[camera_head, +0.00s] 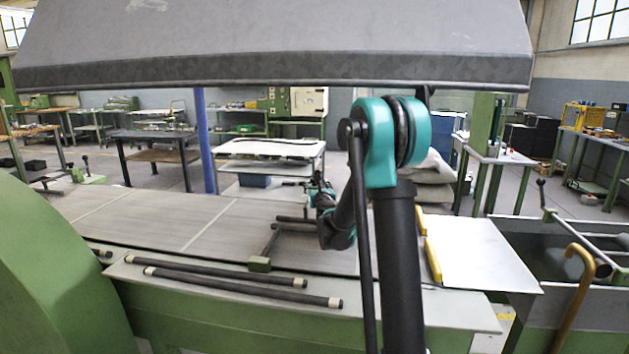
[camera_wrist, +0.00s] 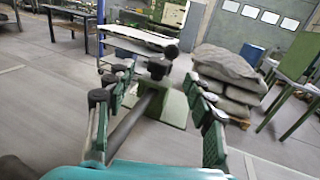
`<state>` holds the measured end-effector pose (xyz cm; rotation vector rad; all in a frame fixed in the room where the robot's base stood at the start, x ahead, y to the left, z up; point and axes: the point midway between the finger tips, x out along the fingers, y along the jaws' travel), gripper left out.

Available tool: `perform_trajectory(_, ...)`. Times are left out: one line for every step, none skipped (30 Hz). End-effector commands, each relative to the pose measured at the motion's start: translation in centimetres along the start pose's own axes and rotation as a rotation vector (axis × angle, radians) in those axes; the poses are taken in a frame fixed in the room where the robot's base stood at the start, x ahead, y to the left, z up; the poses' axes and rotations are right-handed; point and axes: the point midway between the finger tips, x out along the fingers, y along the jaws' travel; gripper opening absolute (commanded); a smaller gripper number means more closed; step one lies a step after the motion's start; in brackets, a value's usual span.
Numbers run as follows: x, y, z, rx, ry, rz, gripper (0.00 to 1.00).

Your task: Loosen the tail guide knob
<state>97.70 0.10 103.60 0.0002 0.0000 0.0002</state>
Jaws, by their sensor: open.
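In the wrist view, a black ball-shaped knob (camera_wrist: 171,52) and a wider black knob (camera_wrist: 158,68) stand over a green block (camera_wrist: 175,108) ahead of my gripper (camera_wrist: 158,82). I cannot tell for sure which is the tail guide knob. A dark rod (camera_wrist: 132,122) runs from the block back between the fingers. My gripper is open, with a finger on each side of the rod and nothing clamped. In the head view, my gripper (camera_head: 318,190) is beyond the arm's dark links, low over the grey machine bed. The knobs are not clear there.
Dark rods (camera_head: 240,286) lie along the green machine's front edge (camera_head: 180,310). A grey hood (camera_head: 270,45) hangs above. A white panel (camera_head: 480,250) and a water trough (camera_head: 560,250) are at right.

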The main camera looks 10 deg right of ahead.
Motion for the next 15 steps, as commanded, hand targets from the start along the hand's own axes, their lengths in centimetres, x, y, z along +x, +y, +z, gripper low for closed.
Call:
perform_trajectory(1.1, 0.0, 0.0, 0.0, 0.0, 0.0, 0.53)
perform_trajectory(1.7, 0.0, 0.0, 0.0, 0.0, -0.001, 0.53)
perform_trajectory(2.5, 0.0, 0.0, 0.0, 0.0, -0.001, 0.53)
perform_trajectory(3.0, 0.0, 0.0, 0.0, 0.0, -0.001, 0.53)
perform_trajectory(3.5, 0.0, 0.0, 0.0, 0.0, -0.001, 0.53)
perform_trajectory(4.2, 0.0, 0.0, 0.0, 0.0, -0.001, 0.53)
perform_trajectory(4.6, 0.0, 0.0, 0.0, 0.0, -0.001, 0.53)
perform_trajectory(5.0, 0.0, 0.0, 0.0, 0.0, -0.001, 0.53)
perform_trajectory(5.5, 0.0, 0.0, 0.0, 0.0, -0.001, 0.53)
perform_trajectory(5.8, 0.0, 0.0, 0.0, 0.0, -0.001, 0.53)
perform_trajectory(6.1, 0.0, 0.0, 0.0, 0.0, -0.001, 0.53)
perform_trajectory(6.4, -0.1, 0.0, 0.0, 0.0, -0.001, 0.53)
perform_trajectory(6.6, -0.1, 0.0, 0.0, 0.0, -0.001, 0.53)
perform_trajectory(6.7, -0.1, 0.0, 0.0, 0.0, -0.001, 0.53)
perform_trajectory(6.9, -0.1, 0.0, 0.0, 0.0, -0.001, 0.53)
